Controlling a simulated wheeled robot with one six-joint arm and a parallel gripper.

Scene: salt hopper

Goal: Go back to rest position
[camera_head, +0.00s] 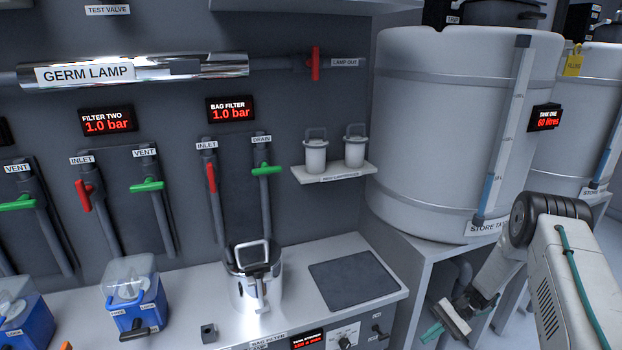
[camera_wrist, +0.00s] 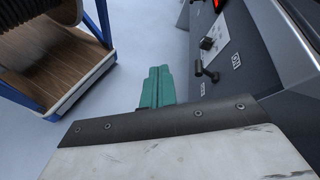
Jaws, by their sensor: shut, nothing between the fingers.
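My gripper (camera_head: 432,333) is at the lower right of the head view, low in front of the store tank's stand and to the right of the bench. Its green fingers are together and hold nothing. In the wrist view the green fingers (camera_wrist: 158,88) point out over the pale floor, side by side and closed. My arm comes in from the right edge of the head view, bent at a dark joint.
The bench front with a black lever (camera_wrist: 206,72) is close on the right in the wrist view. A blue-framed reel (camera_wrist: 100,62) stands at left. The large store tank (camera_head: 440,130) is behind my arm. A steel bag filter (camera_head: 243,292) and dark mat (camera_head: 354,279) are on the bench.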

